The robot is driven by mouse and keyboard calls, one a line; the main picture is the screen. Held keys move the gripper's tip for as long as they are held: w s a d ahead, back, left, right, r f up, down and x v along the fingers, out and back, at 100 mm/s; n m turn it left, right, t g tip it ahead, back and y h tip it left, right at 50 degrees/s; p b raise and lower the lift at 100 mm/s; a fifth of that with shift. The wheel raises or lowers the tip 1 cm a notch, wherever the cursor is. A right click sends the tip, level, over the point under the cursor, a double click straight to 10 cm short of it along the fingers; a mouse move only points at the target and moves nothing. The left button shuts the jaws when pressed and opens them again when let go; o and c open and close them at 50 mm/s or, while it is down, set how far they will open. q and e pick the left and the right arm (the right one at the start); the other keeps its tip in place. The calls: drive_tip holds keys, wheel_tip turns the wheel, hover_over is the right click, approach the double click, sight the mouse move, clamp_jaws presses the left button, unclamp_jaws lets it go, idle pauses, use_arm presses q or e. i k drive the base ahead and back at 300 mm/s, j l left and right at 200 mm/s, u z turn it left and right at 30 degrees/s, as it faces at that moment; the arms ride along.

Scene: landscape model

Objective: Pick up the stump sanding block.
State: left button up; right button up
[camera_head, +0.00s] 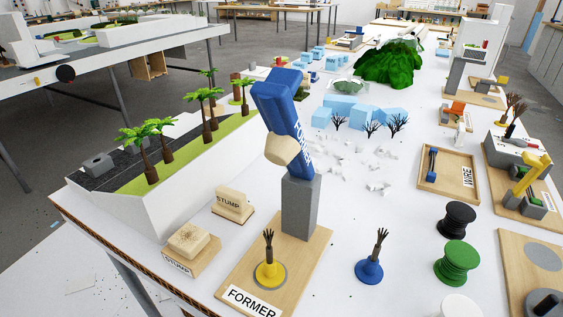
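Two pale wooden pieces marked STUMP stand at the front left of the white table. The nearer one is a squarish block (188,240) resting on a wooden base with a STUMP label (177,265) on its front. The other is a wooden piece (232,206) with STUMP written on its upright face, standing just behind and to the right. I cannot tell for certain which one is the sanding block. They stand apart, and nothing holds either one. Neither of my grippers shows in the head view.
A wooden FORMER board (312,252) with a grey post (301,205) and tall blue tool (284,105) stands right of the blocks. A white landscape model (165,205) with palms lies behind them. Black and green spools (457,262) stand right. White table shows between.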

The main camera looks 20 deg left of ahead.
sight(231, 204)
drive_tip(key=j+u, duration=0.2)
drive_tip(key=j, duration=1.55)
